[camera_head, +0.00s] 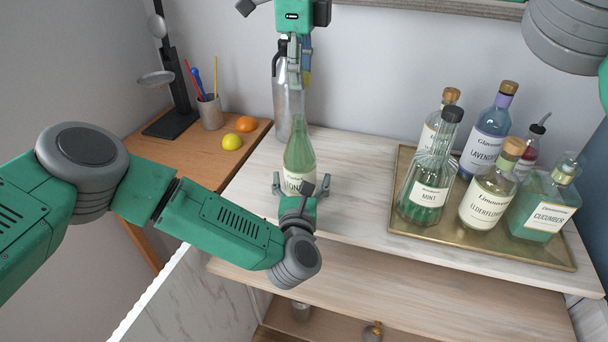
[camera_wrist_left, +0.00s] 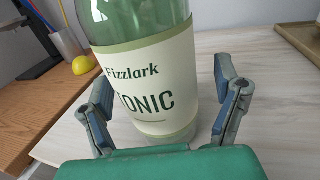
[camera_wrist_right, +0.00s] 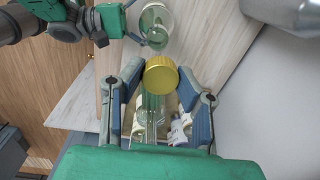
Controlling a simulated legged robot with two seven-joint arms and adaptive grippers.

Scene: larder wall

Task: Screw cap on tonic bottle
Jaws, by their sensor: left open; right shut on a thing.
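The green glass tonic bottle (camera_head: 300,152) stands upright near the left end of the pale wooden counter. Its white label also shows in the left wrist view (camera_wrist_left: 150,85). My left gripper (camera_head: 301,187) is open low at the bottle, with a finger on either side and a visible gap at the right finger. My right gripper (camera_head: 294,84) is above the bottle in the head view. It is shut on a gold cap (camera_wrist_right: 161,75), seen between its fingertips in the right wrist view. The cap is apart from the bottle.
A brass tray (camera_head: 408,226) with several labelled bottles stands on the right. A grey metal bottle (camera_head: 284,110) stands behind the tonic bottle, close to my right gripper. A lemon (camera_head: 232,141), an orange (camera_head: 245,124) and a pen cup (camera_head: 210,112) are on the left side table.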

